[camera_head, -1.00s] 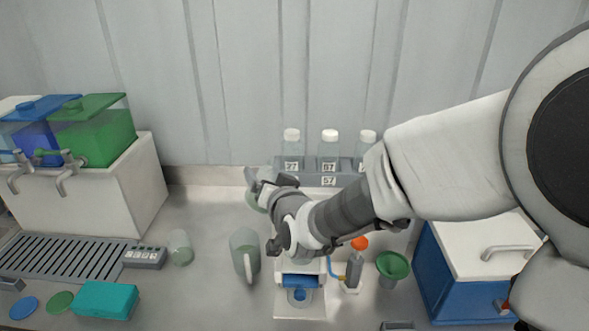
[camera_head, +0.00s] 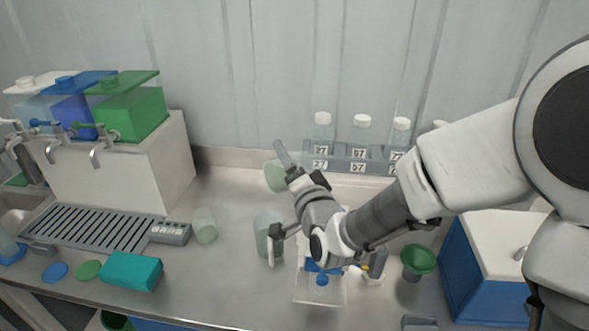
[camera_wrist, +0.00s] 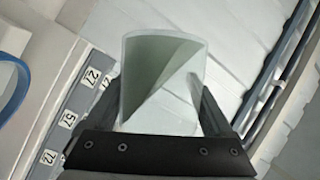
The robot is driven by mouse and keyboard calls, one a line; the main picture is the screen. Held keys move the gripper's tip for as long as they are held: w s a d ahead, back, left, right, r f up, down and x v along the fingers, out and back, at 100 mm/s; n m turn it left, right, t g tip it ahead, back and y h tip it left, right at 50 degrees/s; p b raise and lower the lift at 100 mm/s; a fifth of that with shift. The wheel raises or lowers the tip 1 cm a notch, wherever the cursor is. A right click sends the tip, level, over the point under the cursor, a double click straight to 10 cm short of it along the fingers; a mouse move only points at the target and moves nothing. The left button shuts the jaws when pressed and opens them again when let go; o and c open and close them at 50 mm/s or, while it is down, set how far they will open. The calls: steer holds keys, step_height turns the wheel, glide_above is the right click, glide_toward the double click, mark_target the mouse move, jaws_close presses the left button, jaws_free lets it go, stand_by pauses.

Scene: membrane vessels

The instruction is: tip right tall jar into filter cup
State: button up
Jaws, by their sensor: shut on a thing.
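My gripper (camera_head: 281,163) is shut on a pale green, see-through jar (camera_head: 276,177), held above the bench in front of the back wall. In the wrist view the jar (camera_wrist: 165,60) sits between both fingers, with a slanting darker green area inside; I cannot tell whether that is liquid. A white stand with blue parts (camera_head: 321,280) is below my forearm, partly hidden by it; I cannot tell whether the filter cup is there. A green funnel-like cup (camera_head: 419,259) stands to its right. The held jar is apart from both.
A handled pitcher (camera_head: 267,232) stands just left of my wrist and a small glass (camera_head: 204,226) further left. A rack (camera_head: 345,163) of numbered, white-capped bottles is behind my arm. A blue and white box (camera_head: 490,255) is at right.

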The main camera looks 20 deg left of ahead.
stand_by(0.3)
steer(key=shift+f+m+b, duration=0.3)
steer(key=shift+m+b, duration=0.2)
steer(key=shift+b, duration=0.85)
steer(key=shift+m+t+y+b, duration=0.3)
steer(key=shift+m+t+b, duration=0.15)
steer(key=shift+b, duration=0.35)
steer(key=shift+d+f+m+b, duration=0.1)
steer(key=shift+d+m+b, duration=0.05)
steer(key=shift+m+b, duration=0.15)
steer(key=shift+w+d+f+m+t+b, duration=0.2)
steer(key=shift+d+m+b, duration=0.25)
steer(key=shift+b, duration=0.5)
steer(key=shift+d+m+b, duration=0.25)
steer(key=shift+m+b, duration=0.05)
steer(key=shift+b, duration=0.1)
steer(key=shift+t, duration=0.25)
steer(key=shift+d+f+m+b, duration=0.1)
steer(key=shift+d+m+b, duration=0.1)
steer(key=shift+m+b, duration=0.6)
steer(key=shift+w+d+r+m+t+b, duration=0.1)
steer(key=shift+d+r+m+t+b, duration=0.1)
steer(key=shift+m+t+b, duration=0.75)
